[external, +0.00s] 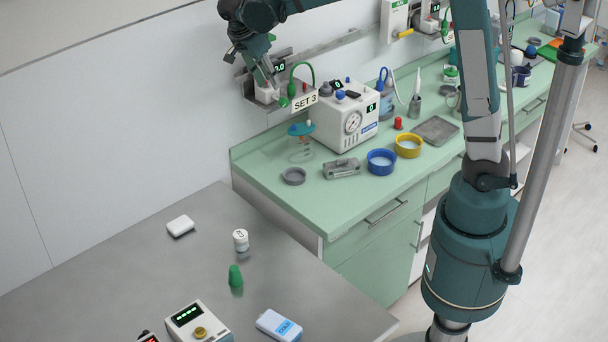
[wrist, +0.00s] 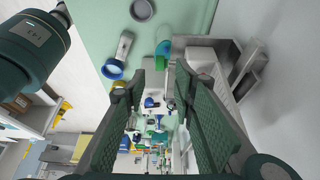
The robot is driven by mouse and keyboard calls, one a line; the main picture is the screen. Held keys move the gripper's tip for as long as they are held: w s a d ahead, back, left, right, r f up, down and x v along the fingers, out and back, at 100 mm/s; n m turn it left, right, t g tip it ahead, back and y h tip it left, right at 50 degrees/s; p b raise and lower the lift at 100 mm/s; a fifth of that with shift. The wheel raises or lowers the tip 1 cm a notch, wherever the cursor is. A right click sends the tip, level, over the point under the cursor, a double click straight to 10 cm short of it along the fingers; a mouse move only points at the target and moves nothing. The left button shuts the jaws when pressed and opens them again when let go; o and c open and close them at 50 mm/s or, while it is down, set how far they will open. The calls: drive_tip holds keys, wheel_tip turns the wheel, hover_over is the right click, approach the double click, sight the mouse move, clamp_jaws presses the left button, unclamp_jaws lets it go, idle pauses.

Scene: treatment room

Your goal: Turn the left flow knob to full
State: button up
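The left flow unit (external: 267,95), a whitish block with a small dark display (external: 279,66) reading about 0.0, sits in a grey bracket on the wall rail at upper centre. My gripper (external: 264,77) points down at this unit from above and hides part of it. In the wrist view my gripper (wrist: 163,85) has its two fingers apart, with a gap between them and nothing clearly held. The grey bracket (wrist: 250,72) shows there to the right of the fingers. I cannot make out the knob itself; whether a fingertip touches the unit is unclear.
A green hose (external: 303,65) and a SET 3 sign (external: 305,102) are close to the unit. A white gauge machine (external: 345,115) stands on the green counter (external: 255,160) nearby. Another wall unit (external: 396,20) hangs to the right. The steel table (external: 130,270) has free room.

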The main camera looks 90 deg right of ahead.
drive_tip(key=shift+v, duration=0.75)
